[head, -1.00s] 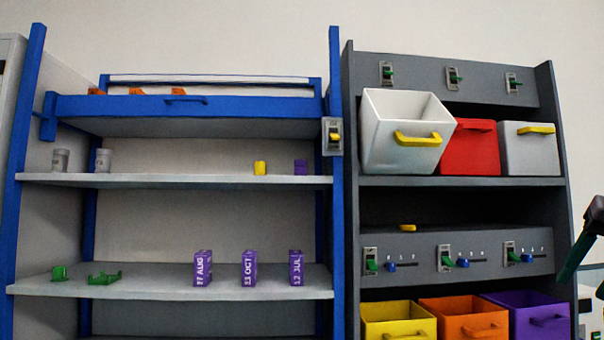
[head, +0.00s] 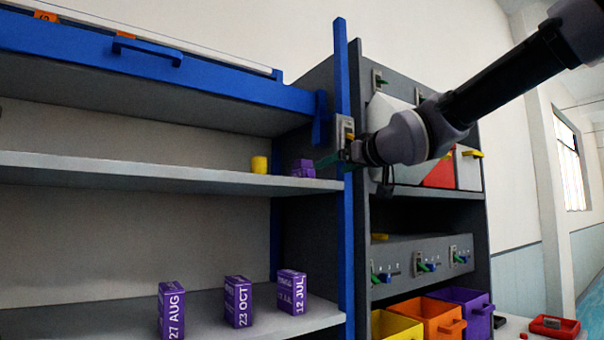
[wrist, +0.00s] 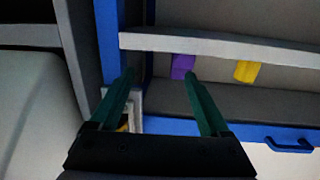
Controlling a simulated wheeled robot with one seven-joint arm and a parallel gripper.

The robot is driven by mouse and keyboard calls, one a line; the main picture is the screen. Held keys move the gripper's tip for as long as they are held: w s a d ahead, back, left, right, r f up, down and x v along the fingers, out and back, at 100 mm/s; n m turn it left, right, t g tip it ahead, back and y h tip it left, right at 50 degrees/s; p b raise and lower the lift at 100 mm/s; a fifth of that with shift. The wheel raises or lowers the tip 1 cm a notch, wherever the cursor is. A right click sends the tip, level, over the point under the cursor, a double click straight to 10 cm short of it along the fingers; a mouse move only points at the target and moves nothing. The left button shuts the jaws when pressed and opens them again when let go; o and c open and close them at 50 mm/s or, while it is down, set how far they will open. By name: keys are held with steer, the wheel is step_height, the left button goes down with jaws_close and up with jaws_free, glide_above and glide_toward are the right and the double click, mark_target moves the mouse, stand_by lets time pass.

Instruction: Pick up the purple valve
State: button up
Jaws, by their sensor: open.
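The purple valve (head: 303,168) sits on the upper shelf (head: 150,171), near its right end by the blue post. It also shows in the wrist view (wrist: 182,66), just beyond the fingertips and between their lines, slightly right of the middle. My gripper (head: 326,160) comes in from the right, in front of the blue post, with its green fingers pointing at the valve. In the wrist view my gripper (wrist: 160,77) has its two fingers spread, with nothing between them. A gap seems to remain between fingertips and valve.
A yellow piece (head: 259,165) stands left of the valve. The blue drawer (head: 150,65) overhangs the shelf. The blue post (head: 344,200) and a wall switch (head: 344,132) are close to my gripper. Purple date boxes (head: 238,301) stand on the lower shelf.

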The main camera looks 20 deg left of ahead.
mark_target(304, 162)
steer(key=shift+n+y, duration=0.6)
steer(key=shift+y, duration=0.1)
steer(key=a, duration=0.1)
steer(key=a+r, duration=0.1)
steer(key=a, duration=0.1)
steer(key=s+a, duration=0.1)
steer(key=shift+a+r, duration=0.3)
steer(key=shift+r, duration=0.05)
steer(key=x, duration=0.4)
steer(key=shift+s, duration=0.1)
steer(key=shift+w+d+x, duration=0.1)
steer(key=shift+w+x, duration=0.05)
steer(key=shift+x, duration=1.35)
steer(key=shift+w+d+x, duration=0.1)
steer(key=shift+d+x, duration=0.05)
steer(key=shift+x, duration=1.35)
steer(key=c, duration=1.2)
jaws_close()
steer(key=shift+r, duration=0.15)
